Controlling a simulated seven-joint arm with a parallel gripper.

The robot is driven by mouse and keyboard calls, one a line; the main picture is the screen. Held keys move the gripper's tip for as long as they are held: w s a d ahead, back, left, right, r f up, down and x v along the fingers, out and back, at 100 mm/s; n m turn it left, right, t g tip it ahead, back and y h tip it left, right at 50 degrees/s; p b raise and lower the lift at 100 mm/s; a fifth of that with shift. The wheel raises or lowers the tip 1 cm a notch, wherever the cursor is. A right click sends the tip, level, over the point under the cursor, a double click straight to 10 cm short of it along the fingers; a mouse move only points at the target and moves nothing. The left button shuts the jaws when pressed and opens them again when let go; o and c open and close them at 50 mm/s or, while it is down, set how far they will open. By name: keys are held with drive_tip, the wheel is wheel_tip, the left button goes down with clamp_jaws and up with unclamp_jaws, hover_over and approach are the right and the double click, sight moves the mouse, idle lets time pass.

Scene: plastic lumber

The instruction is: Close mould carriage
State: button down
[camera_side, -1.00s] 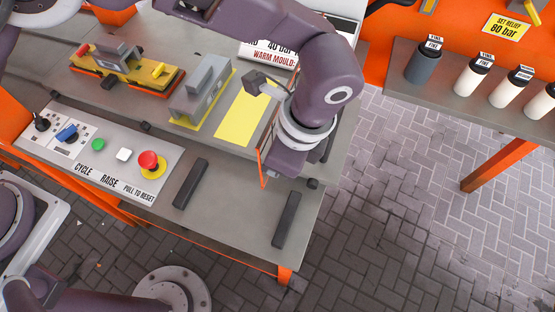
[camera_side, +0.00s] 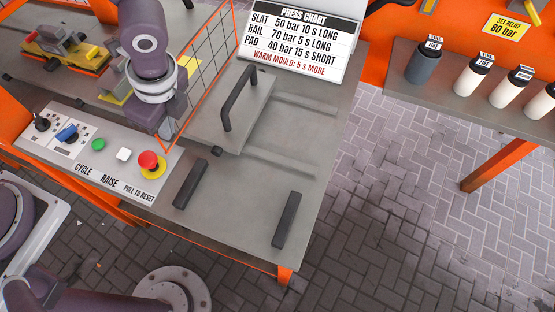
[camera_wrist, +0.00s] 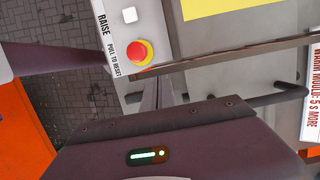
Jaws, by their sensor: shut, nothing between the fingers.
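The mould carriage shows as a grey plate (camera_side: 218,118) with a black upright handle (camera_side: 238,98) and an orange-framed mesh guard (camera_side: 208,48) along its left side. In the wrist view the handle (camera_wrist: 275,100) lies to the right. My gripper (camera_wrist: 166,92) is shut and empty in the wrist view, low beside a long dark edge. In the side view my wrist is just left of the guard, and the fingertips are hidden. I cannot tell whether they touch the carriage. A yellow patch (camera_wrist: 206,7) shows at the top of the wrist view.
A control panel with a red button (camera_side: 149,160) is close in front of my wrist. Two black bars (camera_side: 190,184) (camera_side: 287,219) stand near the table's front edge. The press chart (camera_side: 303,38) stands behind. The tabletop (camera_side: 300,150) right of the carriage is clear.

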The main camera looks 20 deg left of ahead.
drive_tip(key=a, duration=4.3)
drive_tip(key=shift+a, duration=0.3)
drive_tip(key=d+r, duration=0.6)
drive_tip(key=r, duration=0.3)
drive_tip(key=w+d+y, duration=0.1)
drive_tip(key=w+d, duration=0.1)
drive_tip(key=w, duration=0.3)
drive_tip(key=a+f, duration=0.7)
drive_tip(key=f, duration=0.1)
drive_tip(key=shift+w+a+f+y, duration=0.2)
drive_tip(key=shift+w+a+y, duration=0.1)
drive_tip(key=shift+w, duration=0.1)
